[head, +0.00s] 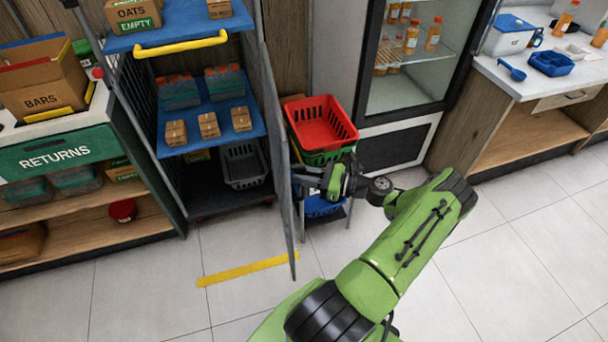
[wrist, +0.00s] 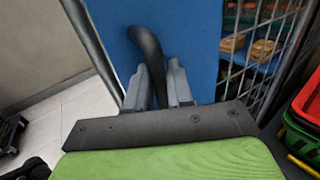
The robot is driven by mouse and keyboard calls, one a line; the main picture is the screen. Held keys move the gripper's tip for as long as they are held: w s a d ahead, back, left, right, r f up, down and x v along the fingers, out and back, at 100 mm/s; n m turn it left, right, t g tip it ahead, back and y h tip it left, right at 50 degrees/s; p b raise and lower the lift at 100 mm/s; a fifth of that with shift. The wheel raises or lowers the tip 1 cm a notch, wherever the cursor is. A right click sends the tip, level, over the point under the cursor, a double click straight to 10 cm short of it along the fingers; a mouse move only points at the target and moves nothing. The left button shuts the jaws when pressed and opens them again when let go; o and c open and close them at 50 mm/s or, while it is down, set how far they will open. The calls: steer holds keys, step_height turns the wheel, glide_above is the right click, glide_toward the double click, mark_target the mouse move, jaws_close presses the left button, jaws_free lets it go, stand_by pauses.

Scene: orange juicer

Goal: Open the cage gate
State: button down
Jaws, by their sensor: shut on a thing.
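The cage gate (head: 284,165) is a tall thin panel seen nearly edge-on in the head view. It stands swung out from the right side of the roll cage, leaving the cage front open. In the wrist view its blue panel (wrist: 200,35) fills the middle, with a black curved handle (wrist: 147,50) on it. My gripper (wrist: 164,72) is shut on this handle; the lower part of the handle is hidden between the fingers. In the head view my gripper (head: 308,181) is at the gate's right face.
The cage's blue shelves (head: 205,128) hold small boxes and tubs. Red and green baskets (head: 322,122) are stacked close behind my gripper. A RETURNS counter (head: 55,152) stands left, a glass-door fridge (head: 412,65) behind. Floor with a yellow strip (head: 247,270) is clear in front.

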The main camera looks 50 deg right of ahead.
steer(key=c, duration=1.2)
jaws_free()
steer(key=shift+o, duration=0.2)
steer(key=v, duration=1.5)
steer(key=shift+s, duration=0.35)
steer(key=shift+d, duration=0.15)
